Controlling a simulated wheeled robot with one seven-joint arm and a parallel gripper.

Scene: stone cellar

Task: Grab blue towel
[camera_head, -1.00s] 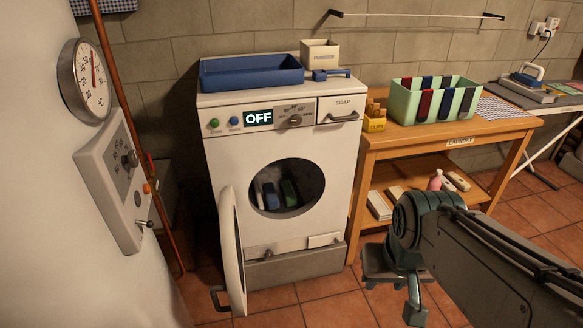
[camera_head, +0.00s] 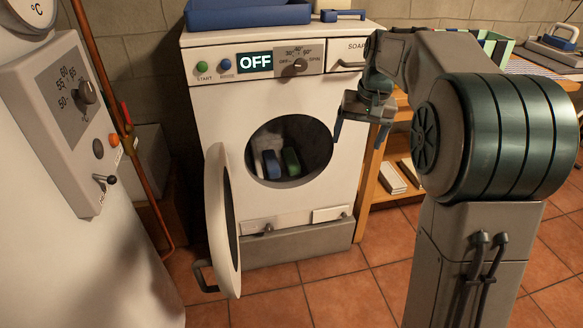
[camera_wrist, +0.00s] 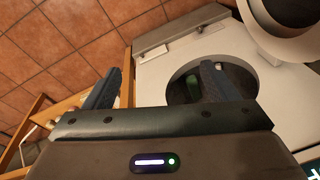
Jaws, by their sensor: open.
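The blue towel (camera_head: 271,164) is a small rolled shape inside the drum of the white washing machine (camera_head: 225,115). It stands between a whitish roll (camera_head: 257,162) and a green roll (camera_head: 291,162). The round door (camera_head: 216,220) is swung open to the left. My gripper (camera_head: 360,133) is open and empty, in front of the machine's right side and right of the drum opening. In the wrist view my two fingers (camera_wrist: 160,70) are spread apart, with the right one overlapping the drum opening (camera_wrist: 184,88). The blue towel cannot be made out there.
The open door hangs at the opening's left edge. A blue tray (camera_head: 245,14) and a blue-handled item (camera_head: 343,15) sit on the machine. A wooden table (camera_head: 372,180) stands to the right. A white tank with a control panel (camera_head: 72,118) is at left. Tiled floor in front is clear.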

